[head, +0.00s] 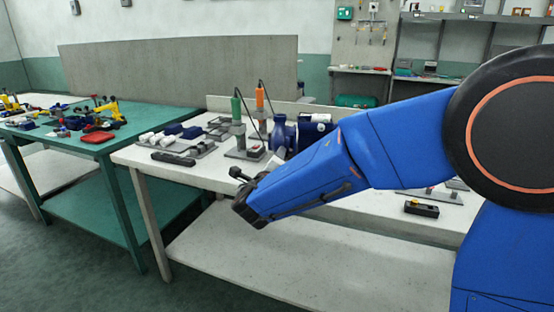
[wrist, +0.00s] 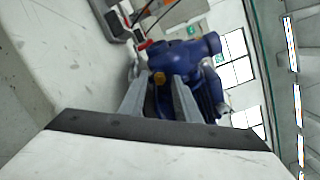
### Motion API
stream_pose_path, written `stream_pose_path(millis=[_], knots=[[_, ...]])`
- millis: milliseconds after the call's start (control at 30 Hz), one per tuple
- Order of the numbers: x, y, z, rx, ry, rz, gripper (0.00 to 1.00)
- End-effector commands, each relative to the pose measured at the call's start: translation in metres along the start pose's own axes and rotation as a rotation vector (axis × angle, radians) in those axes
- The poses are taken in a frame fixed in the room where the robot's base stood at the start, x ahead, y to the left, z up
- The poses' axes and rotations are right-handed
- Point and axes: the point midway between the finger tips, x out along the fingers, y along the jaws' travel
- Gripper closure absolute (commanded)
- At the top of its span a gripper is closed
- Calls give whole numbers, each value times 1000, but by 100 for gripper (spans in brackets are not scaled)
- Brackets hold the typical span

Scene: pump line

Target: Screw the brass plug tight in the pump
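The blue pump (head: 283,136) stands on the white bench, partly hidden behind my arm in the head view. It fills the middle of the wrist view (wrist: 190,57). The brass plug (wrist: 159,78) shows as a small yellow-orange piece against the pump, between my fingertips in the picture. How deep it sits cannot be told. My gripper (wrist: 160,75) points at the pump with its two grey fingers apart. A gap shows on either side of the plug, and I see no contact. In the head view the plug is not visible.
A green-handled tool (head: 237,108) and an orange-handled tool (head: 260,97) stand upright with cables beside the pump. Trays of small parts lie left on the white bench (head: 215,177). A green table (head: 150,122) with yellow tools stands further left. A dark box (head: 421,208) lies right.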

Motion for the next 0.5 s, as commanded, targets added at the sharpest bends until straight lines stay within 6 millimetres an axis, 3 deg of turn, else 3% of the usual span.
stream_pose_path(millis=[233,500], knots=[[0,0,0,-199,0,1,70],[0,0,0,-225,0,1,70]])
